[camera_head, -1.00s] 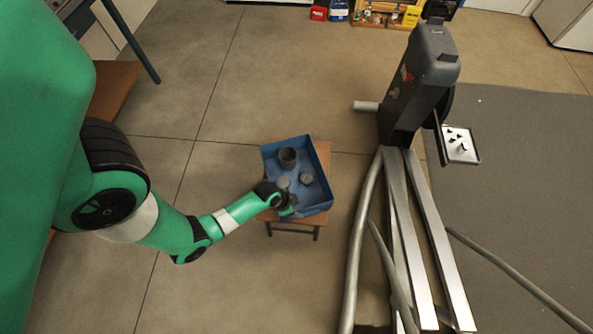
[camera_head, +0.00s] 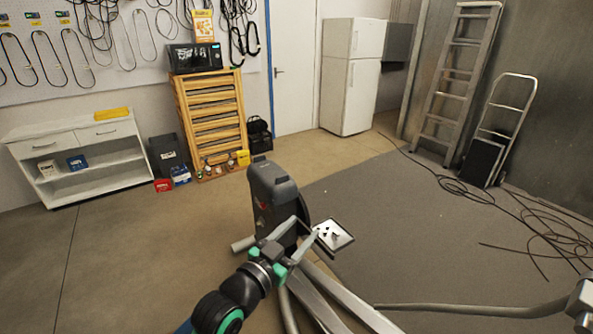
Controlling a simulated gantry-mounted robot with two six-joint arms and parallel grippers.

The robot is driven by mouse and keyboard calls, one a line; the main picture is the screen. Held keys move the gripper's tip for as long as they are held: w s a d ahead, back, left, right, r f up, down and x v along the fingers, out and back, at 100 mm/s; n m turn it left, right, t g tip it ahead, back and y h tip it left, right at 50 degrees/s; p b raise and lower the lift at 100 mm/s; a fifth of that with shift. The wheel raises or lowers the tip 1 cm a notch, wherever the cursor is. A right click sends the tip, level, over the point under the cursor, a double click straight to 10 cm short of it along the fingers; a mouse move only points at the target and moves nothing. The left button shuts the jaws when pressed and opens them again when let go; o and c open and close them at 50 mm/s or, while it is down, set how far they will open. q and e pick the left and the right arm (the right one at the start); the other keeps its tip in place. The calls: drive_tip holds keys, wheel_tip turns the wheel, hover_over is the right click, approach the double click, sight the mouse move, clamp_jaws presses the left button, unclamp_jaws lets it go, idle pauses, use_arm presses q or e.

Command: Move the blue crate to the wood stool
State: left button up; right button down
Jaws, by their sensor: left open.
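My left gripper (camera_head: 306,226) is in the lower middle of the head view, its two fingers spread and pointing up and to the right. I see nothing between them. It shows in front of the dark elliptical machine (camera_head: 269,189); I cannot tell whether they touch. A small sliver of blue shows at the bottom edge, left of my left wrist; I cannot tell whether it is the blue crate. The wood stool is not visible now. My right gripper is not in view.
A white shelf unit (camera_head: 100,178) stands at the left, a wooden drawer rack (camera_head: 211,115) and white fridge (camera_head: 350,75) at the back. A ladder (camera_head: 456,85), hand truck (camera_head: 510,110) and loose cables are at the right. Floor at left is clear.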

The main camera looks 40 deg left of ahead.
use_arm(q)
drive_tip(key=s+d+r+t+h, duration=0.1)
drive_tip(key=s+d+r+t, duration=0.2)
drive_tip(key=r, duration=0.7)
drive_tip(key=s+d+r+t+h, duration=0.15)
drive_tip(key=d+r, duration=0.25)
drive_tip(key=r, duration=0.6)
drive_tip(key=s+d+r+t+h, duration=0.1)
drive_tip(key=s+d+r+t, duration=0.1)
drive_tip(key=s+r, duration=0.3)
drive_tip(key=s+d+r+t+h, duration=0.1)
drive_tip(key=s+d+r+t, duration=0.2)
drive_tip(key=r, duration=0.6)
drive_tip(key=shift+s+m+t, duration=0.3)
drive_tip(key=shift+s+t, duration=0.05)
drive_tip(key=shift+s, duration=0.65)
drive_tip(key=shift+d+r, duration=0.1)
drive_tip(key=shift+r, duration=0.05)
